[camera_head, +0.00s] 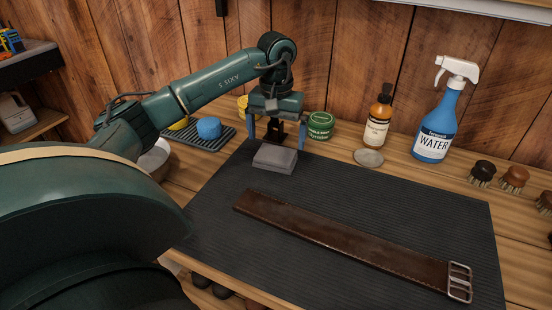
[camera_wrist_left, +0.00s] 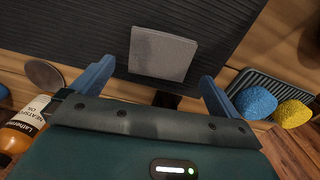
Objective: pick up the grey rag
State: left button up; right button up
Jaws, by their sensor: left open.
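The grey rag (camera_head: 275,158) is a folded square pad lying on the dark ribbed mat (camera_head: 220,215), near its back edge. It also shows in the left wrist view (camera_wrist_left: 162,54), ahead of and between the fingers. My left gripper (camera_head: 276,140) is open and empty, its blue fingers spread wider than the rag. In the left wrist view the left gripper (camera_wrist_left: 156,82) has one finger toward each side of the rag, apart from it. My right gripper is not in view.
A brown leather strap (camera_head: 340,238) with a buckle lies on the mat. Behind stand a green tin (camera_head: 321,126), an amber bottle (camera_head: 377,122), a small metal dish (camera_head: 368,157) and a blue spray bottle (camera_head: 440,120). Sponges, including a blue one (camera_head: 208,128), sit on a tray at left; brushes (camera_head: 482,172) at right.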

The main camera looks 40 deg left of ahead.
aim_at(275, 154)
pick_arm(q)
jog(key=shift+f, duration=2.8)
jog(key=shift+a, duration=0.1)
jog(key=c, duration=0.7)
